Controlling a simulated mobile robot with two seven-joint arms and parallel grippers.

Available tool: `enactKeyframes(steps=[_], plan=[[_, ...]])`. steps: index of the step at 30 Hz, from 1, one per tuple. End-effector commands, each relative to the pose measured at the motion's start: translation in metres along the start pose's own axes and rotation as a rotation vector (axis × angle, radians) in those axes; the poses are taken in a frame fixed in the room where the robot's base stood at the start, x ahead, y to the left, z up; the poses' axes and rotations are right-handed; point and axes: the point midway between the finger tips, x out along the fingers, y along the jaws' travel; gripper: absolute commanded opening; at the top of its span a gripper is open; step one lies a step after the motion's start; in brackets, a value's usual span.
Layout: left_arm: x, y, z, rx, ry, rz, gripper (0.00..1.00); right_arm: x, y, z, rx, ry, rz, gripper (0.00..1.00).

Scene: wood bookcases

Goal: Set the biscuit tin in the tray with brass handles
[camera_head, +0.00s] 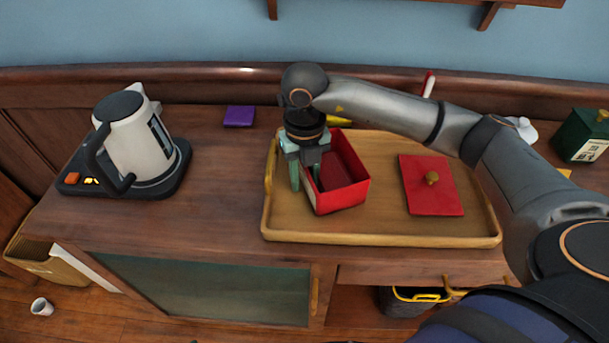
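The red biscuit tin (345,194) is an open, empty-looking box standing upright inside the wooden tray (385,240), in its left half. Its red lid (432,190) with a round knob lies flat in the tray's right half, apart from the tin. The tray's left end shows a brass-coloured handle (268,178). My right gripper (306,184) points down at the tin's left wall, one finger outside and one inside, with a gap between the fingers. The arm hides part of the tray's back edge. My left gripper is out of view.
A white kettle (139,138) stands on its dark base at the left. A purple item (239,116) lies behind, and a green box (582,137) stands at the far right. The cabinet top (215,190) between kettle and tray is clear.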

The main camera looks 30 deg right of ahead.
Motion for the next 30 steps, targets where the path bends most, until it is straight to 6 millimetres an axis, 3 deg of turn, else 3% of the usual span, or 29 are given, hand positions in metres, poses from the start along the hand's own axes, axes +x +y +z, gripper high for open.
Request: enactKeyframes(steps=[7, 15, 21, 30], plan=[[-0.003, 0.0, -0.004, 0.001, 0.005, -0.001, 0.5, -0.018, 0.0, 0.001, 0.0, -0.004, 0.001, 0.34], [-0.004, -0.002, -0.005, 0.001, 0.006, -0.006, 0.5, -0.078, 0.001, 0.001, -0.001, -0.006, 0.002, 0.34], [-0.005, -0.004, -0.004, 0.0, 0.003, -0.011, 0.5, -0.111, 0.0, 0.001, 0.0, -0.003, 0.001, 0.34], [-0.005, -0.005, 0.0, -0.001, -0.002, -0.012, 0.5, -0.124, 0.0, 0.0, 0.0, 0.001, 0.0, 0.34]])
